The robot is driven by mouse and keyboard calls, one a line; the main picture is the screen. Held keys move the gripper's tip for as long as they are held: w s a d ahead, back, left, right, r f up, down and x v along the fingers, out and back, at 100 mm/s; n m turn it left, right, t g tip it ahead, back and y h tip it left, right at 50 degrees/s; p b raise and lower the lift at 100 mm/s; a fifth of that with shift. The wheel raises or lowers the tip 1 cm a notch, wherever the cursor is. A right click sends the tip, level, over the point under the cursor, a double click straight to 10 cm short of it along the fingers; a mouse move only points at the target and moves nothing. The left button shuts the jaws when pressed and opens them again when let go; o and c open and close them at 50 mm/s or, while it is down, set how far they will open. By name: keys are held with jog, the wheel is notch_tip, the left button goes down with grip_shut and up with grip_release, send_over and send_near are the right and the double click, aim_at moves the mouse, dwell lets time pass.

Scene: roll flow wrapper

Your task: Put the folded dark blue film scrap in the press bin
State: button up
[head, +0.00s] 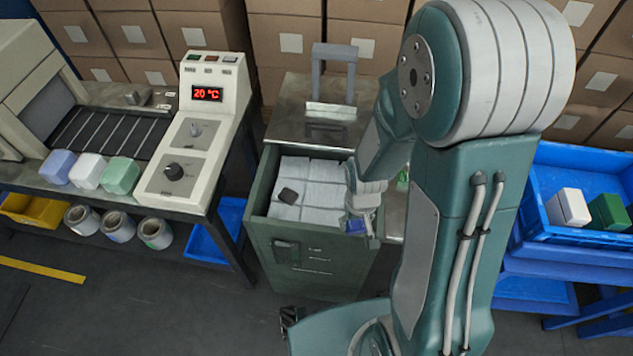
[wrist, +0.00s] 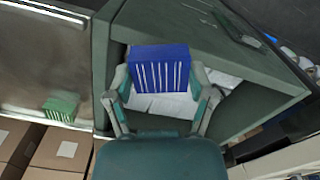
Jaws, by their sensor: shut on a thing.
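The folded dark blue film scrap (wrist: 160,66) is a blue block with white stripes in the wrist view. My gripper (wrist: 161,80) is shut on it, with one finger at each side. In the head view the scrap (head: 355,226) shows below my gripper (head: 364,212), at the right front part of the press bin (head: 305,262). The bin is a grey-green open-topped box; its front wall also shows in the wrist view (wrist: 240,45). The gap between scrap and bundles is hard to judge.
A metal press top with a grey frame (head: 333,65) stands behind the bin's opening. A green block (wrist: 62,106) lies on a metal surface beside the bin. The wrapper machine (head: 190,150) stands left, a blue crate (head: 580,235) right. Cartons line the back.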

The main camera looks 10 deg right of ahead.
jog(key=w+f, duration=0.4)
jog(key=w, duration=0.5)
send_over(338, 205)
jog(key=f, duration=0.5)
jog(key=shift+s+f, duration=0.25)
jog(key=shift+s, duration=0.1)
jog(key=shift+w+f, duration=0.2)
jog(key=shift+f, duration=0.1)
jog(key=shift+w+f, duration=0.2)
jog(key=shift+f, duration=1.45)
jog(key=o, duration=0.7)
jog(key=shift+f, duration=0.1)
